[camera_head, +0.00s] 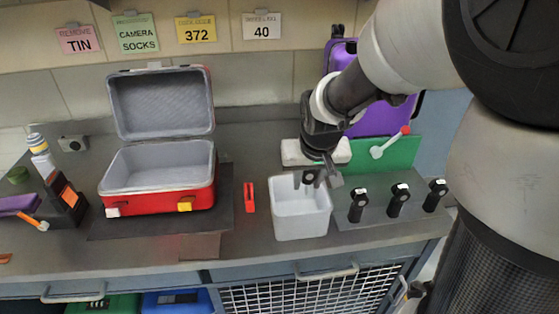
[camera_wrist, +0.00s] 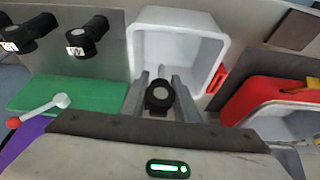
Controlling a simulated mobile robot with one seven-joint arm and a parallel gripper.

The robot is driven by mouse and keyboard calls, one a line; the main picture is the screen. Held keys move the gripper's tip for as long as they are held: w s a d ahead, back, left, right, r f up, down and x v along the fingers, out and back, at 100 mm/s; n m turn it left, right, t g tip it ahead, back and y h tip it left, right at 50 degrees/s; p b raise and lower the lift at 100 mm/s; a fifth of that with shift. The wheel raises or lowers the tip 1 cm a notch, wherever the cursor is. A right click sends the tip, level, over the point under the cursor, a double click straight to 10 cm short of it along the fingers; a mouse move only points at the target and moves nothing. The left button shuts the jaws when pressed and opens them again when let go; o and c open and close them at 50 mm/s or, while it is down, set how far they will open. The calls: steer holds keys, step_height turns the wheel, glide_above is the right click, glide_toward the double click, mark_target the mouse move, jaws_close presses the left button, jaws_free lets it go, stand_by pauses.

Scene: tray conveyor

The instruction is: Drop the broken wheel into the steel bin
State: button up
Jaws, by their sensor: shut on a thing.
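The broken wheel (camera_wrist: 158,95) is a small black piece with a round grey centre, held between the two fingers of my gripper (camera_wrist: 160,84). In the head view the wheel (camera_head: 309,177) and my gripper (camera_head: 318,178) are above the back part of a pale grey, square open bin (camera_head: 301,224), the only thing here that looks like the steel bin. The bin (camera_wrist: 146,20) also shows beyond the fingers in the wrist view, and its visible inside looks empty. I cannot see any break in the wheel.
Black pieces with white tags (camera_head: 398,200) stand on a grey plate right of the bin. An open red case (camera_head: 160,198) and a small red object (camera_head: 249,197) are to the left. Bare counter lies in front.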

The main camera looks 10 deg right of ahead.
steer(key=o, duration=1.2)
steer(key=shift+c, duration=0.2)
steer(key=p+v, duration=0.4)
steer(key=v, duration=1.3)
steer(key=shift+r, duration=0.3)
steer(key=shift+s, duration=0.15)
steer(key=s+t, duration=0.1)
steer(key=s, duration=1.1)
step_height(320, 180, up, 16)
steer(key=p, duration=1.6)
steer(key=shift+w+n, duration=0.2)
steer(key=shift+n, duration=0.1)
